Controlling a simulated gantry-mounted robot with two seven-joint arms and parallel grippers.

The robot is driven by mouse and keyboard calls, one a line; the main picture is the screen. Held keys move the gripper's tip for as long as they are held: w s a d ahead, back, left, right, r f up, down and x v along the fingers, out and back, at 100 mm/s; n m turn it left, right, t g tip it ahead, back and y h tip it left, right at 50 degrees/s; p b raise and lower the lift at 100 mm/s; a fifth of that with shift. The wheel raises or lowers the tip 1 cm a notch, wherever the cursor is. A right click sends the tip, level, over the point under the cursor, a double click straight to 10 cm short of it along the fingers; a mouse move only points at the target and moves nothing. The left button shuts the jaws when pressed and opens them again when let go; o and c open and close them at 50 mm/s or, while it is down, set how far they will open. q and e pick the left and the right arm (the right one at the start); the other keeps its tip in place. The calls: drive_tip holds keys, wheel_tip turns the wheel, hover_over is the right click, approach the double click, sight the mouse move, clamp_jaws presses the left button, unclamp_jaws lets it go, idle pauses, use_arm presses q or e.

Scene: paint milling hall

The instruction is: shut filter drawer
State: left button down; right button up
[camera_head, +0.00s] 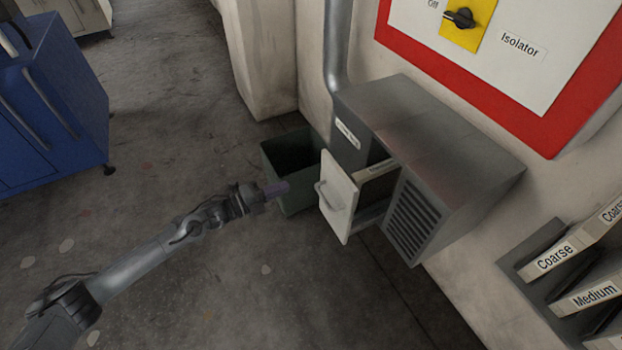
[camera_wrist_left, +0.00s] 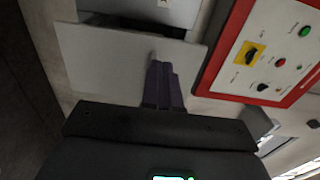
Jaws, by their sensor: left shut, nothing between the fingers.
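The filter drawer (camera_head: 339,197) has a pale front with a bar handle (camera_head: 321,194). It stands pulled out of the grey housing (camera_head: 430,130) on the wall, and its open top shows a filter edge inside. My left gripper (camera_head: 281,188) is shut and empty, just left of the drawer front and apart from it in the head view. In the left wrist view the shut fingers (camera_wrist_left: 163,85) point at the pale drawer front (camera_wrist_left: 110,60), where the handle is mostly hidden behind them. Whether they touch it cannot be told there. My right gripper is not in view.
A dark green bin (camera_head: 290,160) stands on the floor behind my left gripper. A red-framed isolator panel (camera_head: 490,50) is on the wall above the housing. A rack of labelled filters (camera_head: 560,270) is at right. A blue cabinet (camera_head: 50,100) stands at left. Floor between is clear.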

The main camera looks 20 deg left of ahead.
use_arm(q)
drive_tip(key=b+x, duration=0.3)
drive_tip(key=x, duration=0.7)
drive_tip(key=shift+d, duration=0.2)
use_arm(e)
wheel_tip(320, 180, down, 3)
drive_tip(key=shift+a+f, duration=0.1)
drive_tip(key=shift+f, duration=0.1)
use_arm(q)
drive_tip(key=shift+w, duration=0.25)
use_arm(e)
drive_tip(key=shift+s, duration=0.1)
